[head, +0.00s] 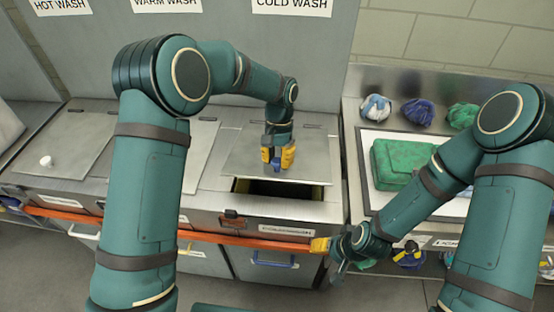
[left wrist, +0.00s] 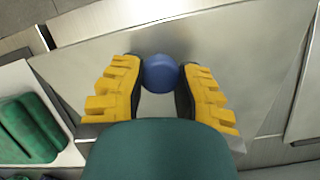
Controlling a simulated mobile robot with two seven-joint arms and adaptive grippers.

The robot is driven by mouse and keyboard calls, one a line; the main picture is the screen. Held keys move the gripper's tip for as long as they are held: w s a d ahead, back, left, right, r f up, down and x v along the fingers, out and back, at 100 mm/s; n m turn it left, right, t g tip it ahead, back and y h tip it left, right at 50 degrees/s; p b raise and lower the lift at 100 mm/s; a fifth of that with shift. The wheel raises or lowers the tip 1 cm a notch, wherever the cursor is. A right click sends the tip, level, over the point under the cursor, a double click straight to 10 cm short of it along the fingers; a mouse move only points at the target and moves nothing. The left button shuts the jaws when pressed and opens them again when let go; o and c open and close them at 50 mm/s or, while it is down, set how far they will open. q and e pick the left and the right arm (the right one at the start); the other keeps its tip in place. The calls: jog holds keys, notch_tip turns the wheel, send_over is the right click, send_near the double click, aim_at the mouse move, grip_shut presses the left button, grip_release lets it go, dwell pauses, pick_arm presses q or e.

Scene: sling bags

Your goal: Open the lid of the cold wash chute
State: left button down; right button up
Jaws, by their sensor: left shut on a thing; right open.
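The cold wash chute lid (head: 240,152) is a grey metal panel under the "COLD WASH" sign (head: 291,5). A dark opening (head: 290,190) shows along its front edge, so the lid is partly off the chute. I cannot tell whether it is slid back or tilted. My left gripper (head: 278,158) is shut on the lid's blue knob (left wrist: 160,73), one yellow finger on each side in the left wrist view (left wrist: 160,85). My right gripper (head: 338,262) is open, low in front of the counter's right end, partly hidden by its own wrist.
The warm wash lid (head: 202,150) and hot wash lid (head: 72,145), with a white knob, lie flat to the left. An orange rail (head: 190,233) runs along the counter front. At right are a green bag (head: 395,160) on a white board and several bundled bags (head: 417,112).

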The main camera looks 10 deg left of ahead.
pick_arm(q)
jog(key=w+r+g+p, duration=0.3)
jog(key=w+r+p, duration=0.2)
jog(key=r+p, duration=0.3)
jog(key=shift+w+g, duration=0.15)
jog(key=shift+g, duration=0.15)
pick_arm(e)
notch_tip(320, 180, up, 10)
jog(key=shift+d, duration=0.2)
jog(key=shift+s, duration=0.1)
